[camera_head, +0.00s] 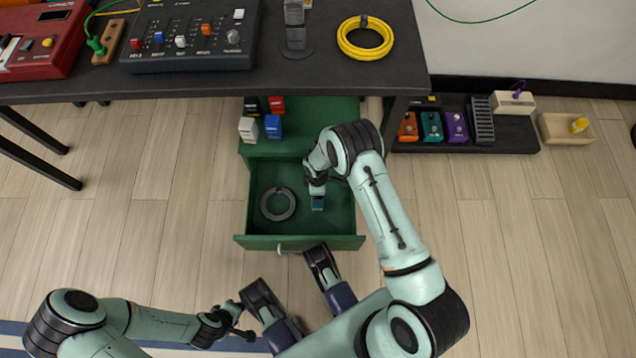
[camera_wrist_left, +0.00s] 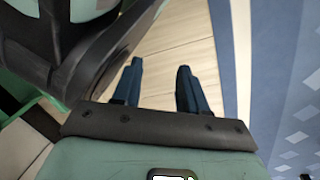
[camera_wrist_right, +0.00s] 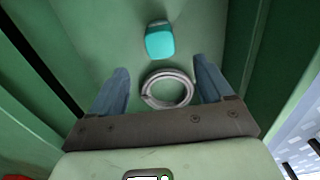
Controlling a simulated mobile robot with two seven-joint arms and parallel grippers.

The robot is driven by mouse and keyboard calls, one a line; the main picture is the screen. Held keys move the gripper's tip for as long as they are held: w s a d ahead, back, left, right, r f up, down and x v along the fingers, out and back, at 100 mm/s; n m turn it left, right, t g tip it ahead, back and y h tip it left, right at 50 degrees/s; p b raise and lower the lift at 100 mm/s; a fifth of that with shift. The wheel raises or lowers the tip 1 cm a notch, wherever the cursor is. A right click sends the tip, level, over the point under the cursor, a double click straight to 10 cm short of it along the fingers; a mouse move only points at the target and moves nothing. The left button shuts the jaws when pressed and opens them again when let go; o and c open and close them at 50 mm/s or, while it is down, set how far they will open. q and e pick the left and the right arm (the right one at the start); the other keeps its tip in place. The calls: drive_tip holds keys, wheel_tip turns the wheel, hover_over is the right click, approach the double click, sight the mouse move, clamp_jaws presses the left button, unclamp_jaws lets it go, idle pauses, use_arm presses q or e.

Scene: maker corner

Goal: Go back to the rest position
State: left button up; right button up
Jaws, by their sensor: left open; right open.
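My right gripper (camera_head: 317,188) hangs over the open green drawer (camera_head: 262,242). In the right wrist view its blue fingers (camera_wrist_right: 160,92) are spread, with nothing held. A grey ring (camera_head: 278,204) lies on the drawer floor; it shows between the fingers in the right wrist view (camera_wrist_right: 147,96). A small teal block (camera_head: 317,203) lies in the drawer right of the ring, close by my right gripper in the head view; it also shows in the right wrist view (camera_wrist_right: 160,42). My left gripper (camera_head: 238,318) is low in front of the drawer. Its fingers (camera_wrist_left: 158,85) are apart and empty.
The dark workbench (camera_head: 345,75) is above the drawer, with a mixer (camera_head: 190,40) and a yellow cable coil (camera_head: 366,48). Small boxes stand on the green cabinet (camera_head: 325,115) behind the drawer. A low shelf with pedals (camera_head: 455,127) is at right.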

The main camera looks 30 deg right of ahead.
use_arm(q)
drive_tip(key=shift+w+d+r, duration=0.1)
drive_tip(key=shift+w+r, duration=0.35)
drive_tip(key=shift+w, duration=0.15)
use_arm(e)
drive_tip(key=shift+r, duration=0.95)
